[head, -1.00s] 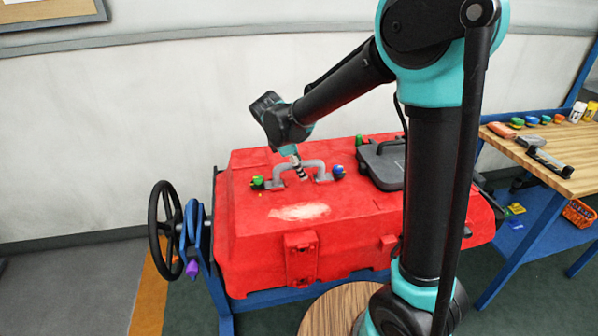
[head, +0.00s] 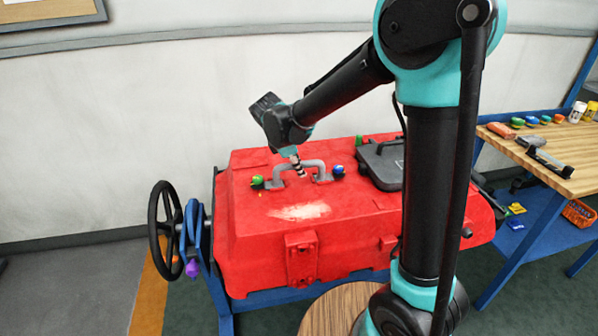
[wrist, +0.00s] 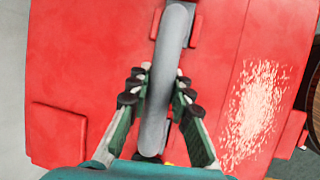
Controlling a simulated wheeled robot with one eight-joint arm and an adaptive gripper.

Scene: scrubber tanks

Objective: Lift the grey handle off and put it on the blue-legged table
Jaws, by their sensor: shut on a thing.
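The grey handle (head: 281,171) is an arched bar on top of the red tank (head: 262,232). It also shows in the wrist view (wrist: 162,75), running up the picture between my fingers. My gripper (head: 297,165) is over the handle from above, and in the wrist view (wrist: 158,90) its dark fingertips lie on both sides of the bar, shut on it. The handle's feet still appear to sit on the tank top. The blue-legged table (head: 535,163) has a wooden top and stands at the right.
A black handwheel (head: 164,229) is at the left. Tools and small parts occupy the table, with bare wood near its front left. A round wooden top (head: 335,312) stands in front.

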